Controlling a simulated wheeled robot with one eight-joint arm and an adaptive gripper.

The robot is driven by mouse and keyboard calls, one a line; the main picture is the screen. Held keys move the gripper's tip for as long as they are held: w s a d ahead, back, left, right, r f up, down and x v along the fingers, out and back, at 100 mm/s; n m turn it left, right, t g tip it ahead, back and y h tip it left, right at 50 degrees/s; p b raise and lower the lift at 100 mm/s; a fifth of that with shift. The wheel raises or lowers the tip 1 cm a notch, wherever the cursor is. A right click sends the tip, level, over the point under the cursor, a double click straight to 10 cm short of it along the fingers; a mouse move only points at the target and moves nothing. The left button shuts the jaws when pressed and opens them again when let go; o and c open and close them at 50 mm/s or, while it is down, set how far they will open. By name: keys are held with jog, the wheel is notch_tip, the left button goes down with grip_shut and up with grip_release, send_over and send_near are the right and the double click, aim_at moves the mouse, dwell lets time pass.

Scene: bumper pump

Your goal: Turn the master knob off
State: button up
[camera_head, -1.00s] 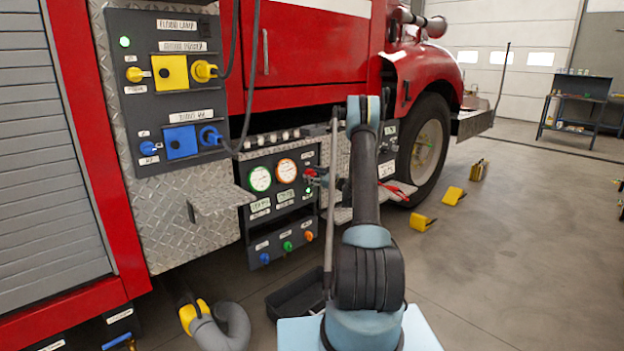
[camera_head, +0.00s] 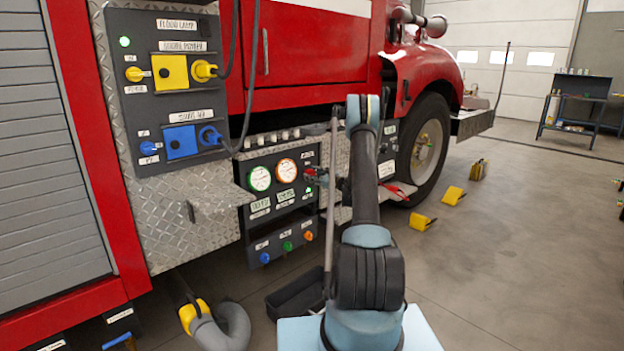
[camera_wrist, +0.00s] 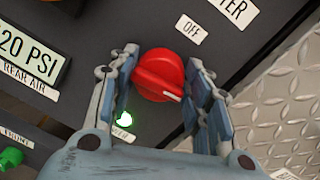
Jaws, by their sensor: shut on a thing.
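The red master knob (camera_wrist: 158,72) sits on the dark panel in the wrist view. Its white pointer mark faces the lower right of the picture, away from the "OFF" label (camera_wrist: 191,29) above right. My gripper (camera_wrist: 165,68) has a finger on each side of the knob and is shut on it. A green lamp (camera_wrist: 123,118) glows below left of the knob, with a partly hidden label under it. In the head view my gripper (camera_head: 318,177) is at the right side of the gauge panel (camera_head: 278,185), and the knob is mostly hidden there.
Blue, green and orange knobs (camera_head: 287,246) are below. A diamond-plate step (camera_head: 215,198) juts out at left. A black tray (camera_head: 296,297) and a grey hose (camera_head: 228,325) lie on the floor.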

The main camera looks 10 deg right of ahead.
jog(key=n, duration=0.4)
jog(key=shift+a, duration=0.15)
jog(key=n, duration=0.4)
jog(key=shift+s+a+h, duration=0.1)
jog(key=shift+s+h, duration=0.05)
jog(key=shift+h, duration=0.25)
jog(key=n, duration=0.4)
jog(key=shift+a+f+n, duration=0.1)
jog(key=shift+n, duration=0.2)
jog(key=shift+s+f+n+h, duration=0.1)
jog(key=shift+n+h, duration=0.2)
jog(key=shift+n, duration=1.2)
jog(key=o, duration=1)
jog(key=shift+o, duration=0.2)
